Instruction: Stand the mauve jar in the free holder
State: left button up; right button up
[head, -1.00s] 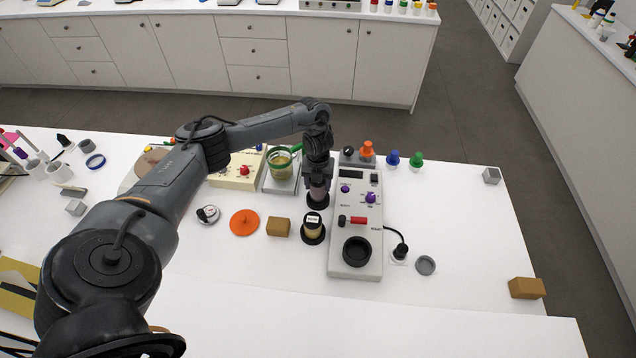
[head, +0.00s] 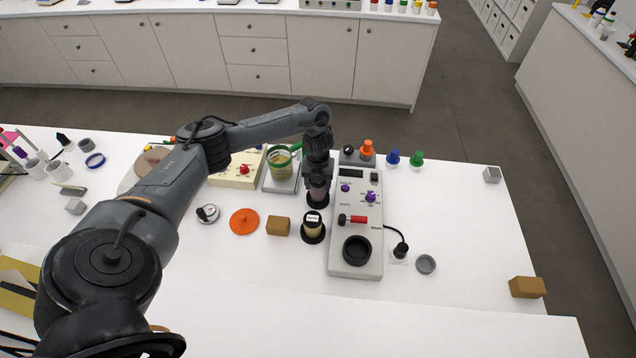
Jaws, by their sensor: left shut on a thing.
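My left gripper (head: 318,178) points down and is shut on the mauve jar (head: 317,194). The gripper hides the upper part of the jar. The jar is upright, at or just over a black round holder (head: 317,204); I cannot tell whether it rests on the holder's floor. A second black holder (head: 313,238) in front of it has a jar with a black lid and yellowish contents (head: 313,226) standing in it. My right gripper is not in view.
A grey instrument (head: 338,256) with knobs and a black round well (head: 356,250) stands close on the right. A brown block (head: 278,226) and an orange disc (head: 244,222) lie to the left. A glass jar (head: 280,165) stands behind left. The front table strip is clear.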

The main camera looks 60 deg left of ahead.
pick_arm(q)
jog(key=shift+f+b, duration=0.75)
jog(key=shift+f, duration=0.45)
jog(key=o, duration=1.5)
jog(key=shift+r, duration=0.15)
jog(key=shift+r, duration=0.3)
notch_tip(320, 180, up, 8)
jog(key=p, duration=0.3)
jog(key=shift+r, duration=0.15)
jog(key=shift+r+p, duration=0.35)
jog(key=shift+r, duration=0.5)
